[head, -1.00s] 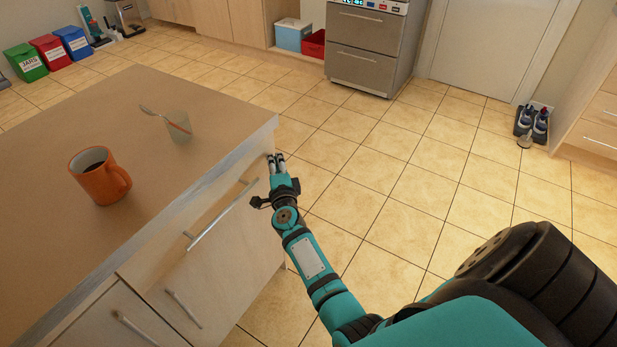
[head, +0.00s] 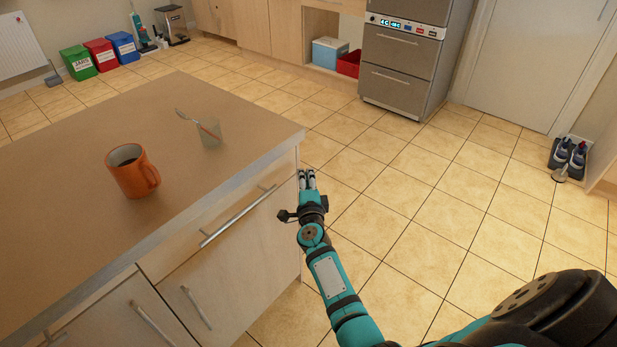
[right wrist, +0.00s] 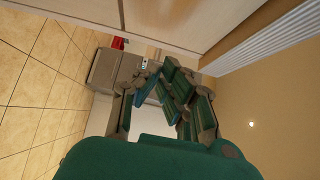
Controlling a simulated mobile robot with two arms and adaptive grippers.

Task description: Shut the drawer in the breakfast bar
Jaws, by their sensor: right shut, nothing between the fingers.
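The breakfast bar (head: 75,165) stands at the left in the head view. Its drawer (head: 178,262), pale wood with a long bar handle (head: 238,217), sits under the worktop edge. The drawer front looks flush or nearly flush with the door below; a small gap cannot be ruled out. My right gripper (head: 307,178) is shut and empty beside the bar's right end, to the right of the handle. Whether it touches the drawer cannot be told. In the right wrist view my fingers (right wrist: 160,75) show beside pale wooden panelling. My left gripper is not in view.
A cabinet door (head: 215,300) is below the drawer. Tiled floor (head: 420,200) is free to the right. Shoes (head: 568,158) lie by the far door.

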